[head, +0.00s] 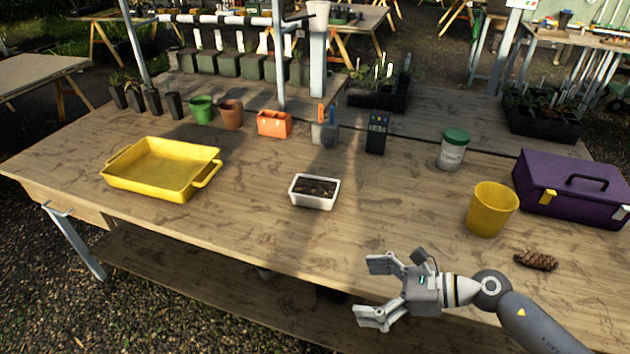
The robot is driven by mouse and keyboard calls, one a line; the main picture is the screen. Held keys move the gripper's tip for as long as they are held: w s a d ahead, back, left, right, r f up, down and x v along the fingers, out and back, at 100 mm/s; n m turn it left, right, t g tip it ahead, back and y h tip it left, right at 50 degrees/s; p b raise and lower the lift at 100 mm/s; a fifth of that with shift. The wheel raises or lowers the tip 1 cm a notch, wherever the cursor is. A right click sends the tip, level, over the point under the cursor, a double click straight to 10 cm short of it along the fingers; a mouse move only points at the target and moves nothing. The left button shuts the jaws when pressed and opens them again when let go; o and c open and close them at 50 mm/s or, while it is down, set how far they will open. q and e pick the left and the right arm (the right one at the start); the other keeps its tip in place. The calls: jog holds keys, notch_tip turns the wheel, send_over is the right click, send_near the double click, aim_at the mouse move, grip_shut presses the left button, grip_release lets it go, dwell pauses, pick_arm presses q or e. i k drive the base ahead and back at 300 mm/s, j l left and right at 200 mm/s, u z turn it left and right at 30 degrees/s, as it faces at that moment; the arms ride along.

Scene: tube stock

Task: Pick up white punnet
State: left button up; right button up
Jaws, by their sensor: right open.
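The white punnet (314,202) is a small rectangular tub with dark brown contents. It stands upright near the middle of the wooden table in the head view. My right gripper (372,291) comes in from the lower right, with its fingers pointing left. It is open and empty, apart from the punnet, nearer to me and a little to the right of it, around the table's front edge. My left gripper is not in view.
A yellow tray (150,187) lies to the left on the wooden table (250,230). A yellow pot (491,209), a purple toolbox (563,201), a pine cone (536,260) and a green-lidded jar (452,151) stand right. An orange container (273,124) is behind. Table around the punnet is clear.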

aim_at(305, 190)
jog(key=i, duration=1.15)
